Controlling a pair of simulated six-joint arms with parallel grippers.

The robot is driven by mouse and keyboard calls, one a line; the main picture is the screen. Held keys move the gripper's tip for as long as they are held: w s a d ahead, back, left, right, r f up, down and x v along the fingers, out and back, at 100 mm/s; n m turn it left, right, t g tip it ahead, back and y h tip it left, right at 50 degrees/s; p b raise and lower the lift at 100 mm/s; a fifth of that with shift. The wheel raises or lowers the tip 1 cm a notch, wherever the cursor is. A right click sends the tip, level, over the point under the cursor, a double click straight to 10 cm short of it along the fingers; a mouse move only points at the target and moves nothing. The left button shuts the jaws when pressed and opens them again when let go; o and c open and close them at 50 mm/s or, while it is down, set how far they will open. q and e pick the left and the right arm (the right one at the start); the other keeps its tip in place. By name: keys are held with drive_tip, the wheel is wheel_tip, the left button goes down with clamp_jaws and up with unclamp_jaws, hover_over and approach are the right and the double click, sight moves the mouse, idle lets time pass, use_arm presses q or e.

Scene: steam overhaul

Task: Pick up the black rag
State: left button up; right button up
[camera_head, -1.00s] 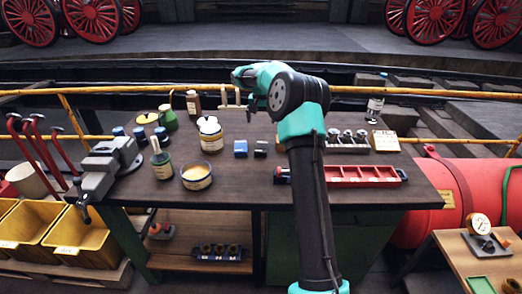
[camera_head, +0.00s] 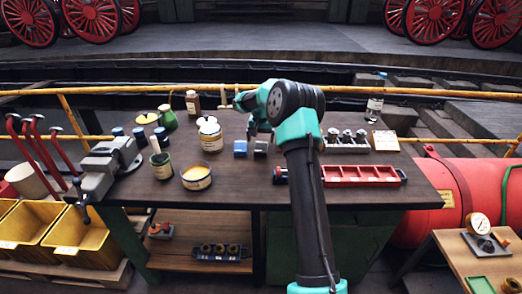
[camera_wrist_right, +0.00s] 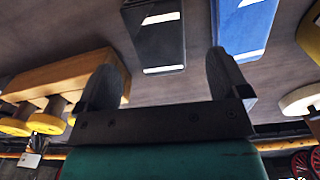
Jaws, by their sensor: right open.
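The black rag (camera_head: 261,148) looks like a small dark folded block lying on the workbench (camera_head: 300,215). A blue block of like shape (camera_head: 240,148) lies just to its left, apart from it. My right gripper (camera_head: 253,130) hangs just behind and above the black rag. In the right wrist view, my right gripper (camera_wrist_right: 165,78) is open and empty. The black rag (camera_wrist_right: 155,38) is beyond the fingertips there, roughly in line with the gap between them, and the blue block (camera_wrist_right: 245,25) lies to its right. My left gripper is not in view.
A red divided tray (camera_head: 362,175) and a rack of metal parts (camera_head: 346,142) are to the right. A white-lidded jar (camera_head: 210,135) and an open yellow tin (camera_head: 196,177) stand to the left. The bench in front of the rag is clear.

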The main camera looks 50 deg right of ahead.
sight(261, 146)
drive_tip(key=shift+f, duration=2.6)
drive_tip(key=shift+c, duration=0.2)
drive_tip(key=c, duration=1)
drive_tip(key=shift+o, duration=0.2)
drive_tip(key=shift+r, duration=0.15)
wheel_tip(261, 146, up, 10)
drive_tip(key=shift+f, duration=0.1)
